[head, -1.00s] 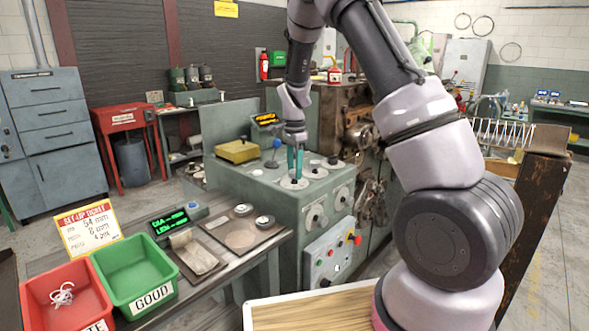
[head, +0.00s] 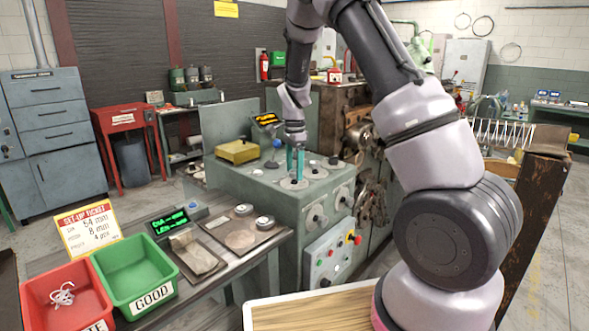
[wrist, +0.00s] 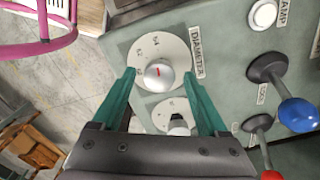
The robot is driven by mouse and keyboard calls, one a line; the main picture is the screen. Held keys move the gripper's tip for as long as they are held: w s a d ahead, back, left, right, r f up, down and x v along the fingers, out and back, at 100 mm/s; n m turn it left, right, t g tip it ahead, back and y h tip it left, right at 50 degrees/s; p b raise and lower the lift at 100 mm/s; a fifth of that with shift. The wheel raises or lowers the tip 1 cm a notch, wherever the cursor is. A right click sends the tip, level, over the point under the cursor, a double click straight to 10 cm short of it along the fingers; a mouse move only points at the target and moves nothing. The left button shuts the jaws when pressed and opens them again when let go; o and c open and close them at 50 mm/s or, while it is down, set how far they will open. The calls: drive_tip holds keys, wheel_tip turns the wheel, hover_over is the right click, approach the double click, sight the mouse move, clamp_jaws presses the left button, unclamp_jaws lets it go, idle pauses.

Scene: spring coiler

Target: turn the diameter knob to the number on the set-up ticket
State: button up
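The diameter knob (wrist: 158,73) is a silver cap with a red mark, on a round white dial (wrist: 176,47) labelled DIAMETER. The mark points roughly toward the top of the wrist picture, near a number that looks like 54; the other numbers are too small to read surely. My gripper (wrist: 159,74) has its two teal fingers on either side of the knob, with a visible gap to each side. In the head view my gripper (head: 296,176) is over the machine's top dial. The set-up ticket (head: 88,229) reads 54 mm, 8 mm and 4 pcs.
A second dial (wrist: 168,108) sits close to the diameter dial. A blue-knobbed lever (wrist: 298,114), a red-tipped lever (wrist: 259,123) and a white CLAMP button (wrist: 262,14) are to the right. The green GOOD bin (head: 137,272) and red bin (head: 64,298) stand on the bench.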

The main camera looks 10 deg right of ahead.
sight(295, 171)
wheel_tip(295, 171, up, 11)
idle(0.6)
